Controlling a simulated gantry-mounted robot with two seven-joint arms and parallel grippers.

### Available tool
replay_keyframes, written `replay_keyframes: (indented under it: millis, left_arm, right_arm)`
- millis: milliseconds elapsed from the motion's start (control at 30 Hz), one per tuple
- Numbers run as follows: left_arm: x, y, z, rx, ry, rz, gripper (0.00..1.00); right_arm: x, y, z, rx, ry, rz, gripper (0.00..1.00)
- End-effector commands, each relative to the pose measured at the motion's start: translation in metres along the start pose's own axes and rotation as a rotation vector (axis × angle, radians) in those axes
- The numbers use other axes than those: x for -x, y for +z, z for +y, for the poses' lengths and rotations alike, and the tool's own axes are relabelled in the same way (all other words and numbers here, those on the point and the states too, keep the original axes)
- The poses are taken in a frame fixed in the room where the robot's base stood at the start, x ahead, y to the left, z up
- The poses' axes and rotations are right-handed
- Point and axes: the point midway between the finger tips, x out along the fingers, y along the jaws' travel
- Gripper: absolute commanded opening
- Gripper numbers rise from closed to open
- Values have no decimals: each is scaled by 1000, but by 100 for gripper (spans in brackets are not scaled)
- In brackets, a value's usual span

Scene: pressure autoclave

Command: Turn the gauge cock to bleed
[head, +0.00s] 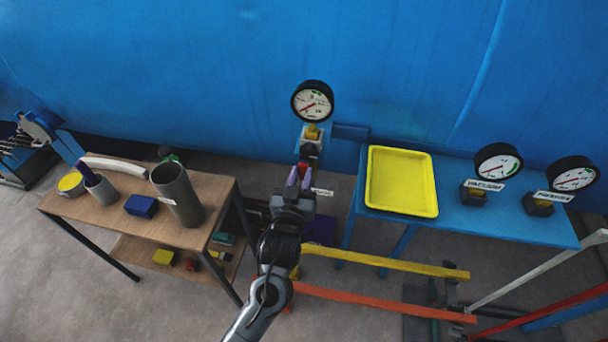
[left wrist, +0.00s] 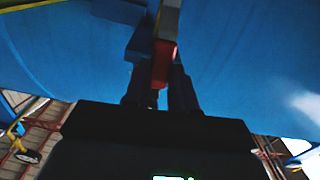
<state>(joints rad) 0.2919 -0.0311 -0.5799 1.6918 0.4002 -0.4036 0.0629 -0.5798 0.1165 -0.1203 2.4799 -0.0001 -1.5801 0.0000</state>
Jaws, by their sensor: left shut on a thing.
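The gauge cock (head: 311,150) sits below a round black-rimmed pressure gauge (head: 312,101) on the blue vessel wall, with a brass-coloured fitting between them. My left gripper (head: 300,174) reaches up from below and is at the cock, with its fingers close together. In the left wrist view, the cock's red handle (left wrist: 163,62) runs down between the dark fingers of the left gripper (left wrist: 161,88), which is shut on it. My right gripper is not in view.
A blue table (head: 470,222) at right carries a yellow tray (head: 402,181) and two gauges marked vacuum (head: 498,162) and another word. A wooden bench (head: 120,215) at left holds a grey cylinder (head: 177,194) and a blue box (head: 141,206). Yellow and red rails cross below.

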Motion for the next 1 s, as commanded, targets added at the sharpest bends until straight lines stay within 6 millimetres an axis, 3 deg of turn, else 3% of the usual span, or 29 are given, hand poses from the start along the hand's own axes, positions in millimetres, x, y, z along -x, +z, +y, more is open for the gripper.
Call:
replay_keyframes:
  millis: [500, 1000]
  left_arm:
    - [0, 5, -33, 368, -3, -4, 0]
    - [0, 13, -46, 533, -1, -1, 0]
  right_arm:
    - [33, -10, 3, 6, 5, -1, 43]
    - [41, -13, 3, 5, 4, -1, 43]
